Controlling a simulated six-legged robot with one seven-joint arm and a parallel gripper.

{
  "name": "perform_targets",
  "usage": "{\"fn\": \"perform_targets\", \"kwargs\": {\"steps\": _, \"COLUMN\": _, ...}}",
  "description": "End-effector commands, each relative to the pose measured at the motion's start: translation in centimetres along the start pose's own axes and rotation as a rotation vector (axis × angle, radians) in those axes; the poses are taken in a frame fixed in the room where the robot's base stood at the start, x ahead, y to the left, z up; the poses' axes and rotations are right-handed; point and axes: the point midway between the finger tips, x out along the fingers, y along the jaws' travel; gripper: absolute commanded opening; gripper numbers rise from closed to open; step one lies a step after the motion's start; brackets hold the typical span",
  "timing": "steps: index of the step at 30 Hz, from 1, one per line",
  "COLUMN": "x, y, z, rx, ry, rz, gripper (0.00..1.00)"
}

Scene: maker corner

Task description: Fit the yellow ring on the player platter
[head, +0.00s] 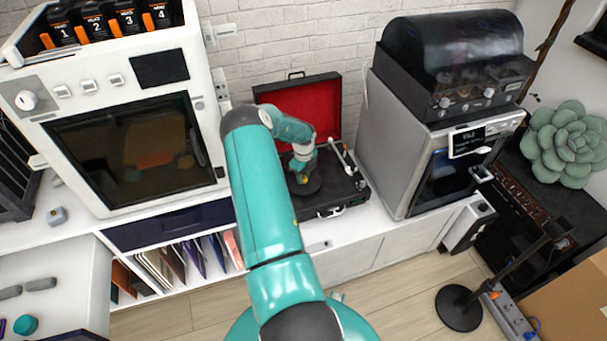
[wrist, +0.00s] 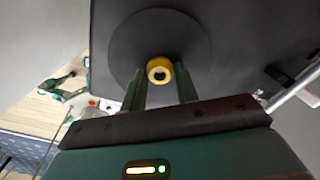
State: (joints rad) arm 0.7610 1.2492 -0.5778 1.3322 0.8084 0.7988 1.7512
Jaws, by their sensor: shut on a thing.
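The yellow ring (wrist: 159,70) sits between the fingertips of my gripper (wrist: 160,80), which is shut on it. In the wrist view its dark hole shows, over the middle of the round black platter (wrist: 125,55). I cannot tell whether the ring touches the platter or hangs just above it, and no spindle can be made out. In the head view my gripper (head: 302,168) is low over the platter (head: 311,188) of the open record player (head: 335,201), and the ring is a small yellow spot, mostly hidden by the gripper.
The player's red-lined lid (head: 300,108) stands open behind. Its tonearm (head: 344,158) lies to the right of the platter. A large white machine (head: 120,120) stands close on the left, and a grey cabinet machine (head: 400,140) on the right. Records fill the shelf below.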

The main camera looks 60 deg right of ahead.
Motion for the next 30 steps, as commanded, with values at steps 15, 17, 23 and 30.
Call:
{"fn": "perform_targets", "kwargs": {"steps": 15, "x": 0.4, "y": 0.0, "z": 0.0, "rx": 0.000, "ry": 0.000, "rz": 0.000, "gripper": 0.39}}
{"fn": "perform_targets", "kwargs": {"steps": 17, "x": 0.3, "y": 0.0, "z": 0.0, "rx": 0.000, "ry": 0.000, "rz": -0.001, "gripper": 0.39}}
{"fn": "perform_targets", "kwargs": {"steps": 23, "x": -1.0, "y": -0.1, "z": 0.0, "rx": 0.001, "ry": -0.001, "rz": -0.002, "gripper": 0.39}}
{"fn": "perform_targets", "kwargs": {"steps": 30, "x": -2.7, "y": 0.0, "z": 0.0, "rx": 0.000, "ry": -0.001, "rz": -0.002, "gripper": 0.39}}
